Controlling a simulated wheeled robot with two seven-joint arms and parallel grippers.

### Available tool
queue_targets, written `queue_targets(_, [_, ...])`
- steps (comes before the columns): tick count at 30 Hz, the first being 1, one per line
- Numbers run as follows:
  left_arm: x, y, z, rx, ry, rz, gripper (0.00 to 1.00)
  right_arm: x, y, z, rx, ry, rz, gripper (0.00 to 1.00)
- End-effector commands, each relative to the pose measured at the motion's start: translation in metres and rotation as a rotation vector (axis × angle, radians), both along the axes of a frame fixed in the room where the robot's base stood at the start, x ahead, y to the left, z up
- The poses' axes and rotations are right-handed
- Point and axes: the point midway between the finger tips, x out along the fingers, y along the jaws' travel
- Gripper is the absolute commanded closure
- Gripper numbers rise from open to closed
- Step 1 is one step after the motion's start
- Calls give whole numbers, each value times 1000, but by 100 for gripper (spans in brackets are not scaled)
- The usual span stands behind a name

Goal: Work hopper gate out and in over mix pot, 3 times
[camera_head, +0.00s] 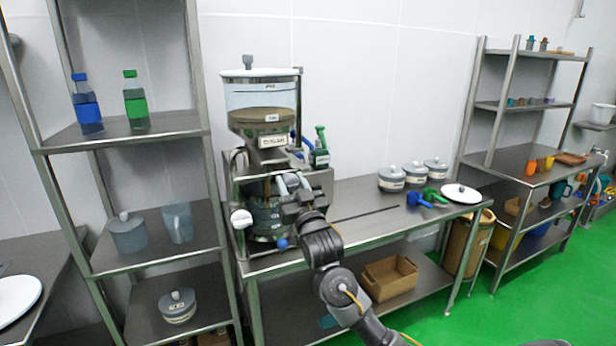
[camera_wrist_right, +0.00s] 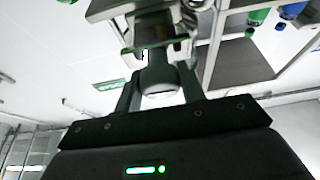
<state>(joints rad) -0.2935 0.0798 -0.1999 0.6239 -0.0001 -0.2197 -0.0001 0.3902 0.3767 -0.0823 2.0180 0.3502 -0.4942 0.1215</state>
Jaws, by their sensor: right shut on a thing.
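The hopper (camera_head: 262,95) is a clear, lidded vessel with brown contents, standing on a metal stand at the left end of the workbench. The mix pot (camera_head: 266,214) is a clear vessel beneath its outlet, partly hidden by my right arm. My right gripper (camera_head: 289,186) is in front of the stand, between hopper and pot. In the right wrist view its fingers (camera_wrist_right: 160,88) are shut on a dark round handle with a pale end (camera_wrist_right: 160,97), which appears to be the hopper gate's. The gate plate is hidden, so how far out it is cannot be told. My left gripper is not in view.
Several lidded tubs (camera_head: 414,173) and blue and green scoops (camera_head: 420,199) are on the workbench (camera_head: 365,228), right of the stand. A shelf rack with blue (camera_head: 88,108) and green bottles (camera_head: 136,105) stands close on the left.

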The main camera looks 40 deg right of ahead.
Motion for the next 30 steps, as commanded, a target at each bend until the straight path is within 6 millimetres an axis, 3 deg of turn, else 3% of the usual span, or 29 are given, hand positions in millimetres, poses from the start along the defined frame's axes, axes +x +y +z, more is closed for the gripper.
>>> queue_targets(7, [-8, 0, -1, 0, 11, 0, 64, 1, 1, -4, 1, 6, 3, 100])
queue_targets(8, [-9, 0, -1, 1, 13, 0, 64, 1, 1, -4, 1, 6, 3, 57])
queue_targets(12, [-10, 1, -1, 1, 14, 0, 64, 0, 0, -3, 1, 5, 1, 41])
queue_targets(23, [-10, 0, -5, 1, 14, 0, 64, -7, 1, -7, 1, 3, 0, 41])
queue_targets(30, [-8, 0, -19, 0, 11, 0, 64, -46, 12, -26, 4, 4, 2, 41])
